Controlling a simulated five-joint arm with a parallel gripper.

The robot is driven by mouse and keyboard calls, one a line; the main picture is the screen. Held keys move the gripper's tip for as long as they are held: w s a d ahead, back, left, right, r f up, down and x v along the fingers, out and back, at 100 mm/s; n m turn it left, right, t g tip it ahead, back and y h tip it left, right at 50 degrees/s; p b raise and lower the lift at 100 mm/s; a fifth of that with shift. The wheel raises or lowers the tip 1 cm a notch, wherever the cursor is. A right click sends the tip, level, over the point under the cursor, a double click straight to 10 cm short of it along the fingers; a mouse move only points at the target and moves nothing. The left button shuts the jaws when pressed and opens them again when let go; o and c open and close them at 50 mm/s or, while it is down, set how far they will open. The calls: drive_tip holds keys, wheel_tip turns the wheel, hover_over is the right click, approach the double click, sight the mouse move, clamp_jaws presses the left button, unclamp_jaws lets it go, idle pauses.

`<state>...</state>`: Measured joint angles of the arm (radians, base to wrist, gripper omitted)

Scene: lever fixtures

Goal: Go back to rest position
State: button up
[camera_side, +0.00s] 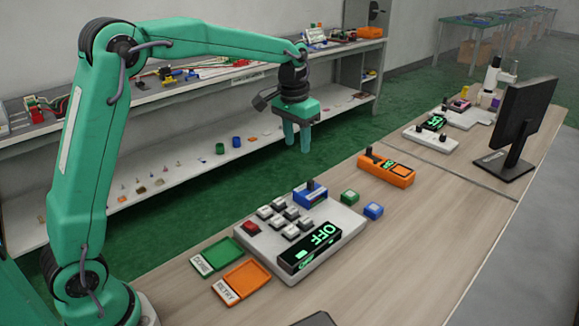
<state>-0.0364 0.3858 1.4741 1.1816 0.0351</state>
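My green arm reaches in from the left, bent over at the top. My gripper (298,146) hangs downward above the green floor, in the gap between the back shelf and the workbench. Its two fingers show side by side with a narrow gap, and nothing shows between them. It is apart from everything on the bench. A pale console (296,240) with white keys, a red key, a blue lever unit (310,196) and a black display reading OFF (308,250) stands on the bench below it. An orange lever unit (386,169) stands farther right.
A green tray (217,255) and an orange tray (242,281) lie left of the console. A green block (349,197) and a blue block (373,211) sit at its right. A monitor (521,120) stands farther back. Shelves (190,88) with small items line the wall behind my arm.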

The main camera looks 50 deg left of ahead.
drive_tip(key=s+d+r+t, duration=0.1)
drive_tip(key=s+r+t, duration=0.15)
drive_tip(key=s, duration=0.85)
drive_tip(key=s+d+r+t, duration=0.1)
drive_tip(key=s+r, duration=0.2)
drive_tip(key=s, duration=0.7)
drive_tip(key=s+f, duration=0.3)
drive_tip(key=s, duration=0.4)
drive_tip(key=shift+s+t, duration=0.25)
drive_tip(key=shift+t, duration=0.2)
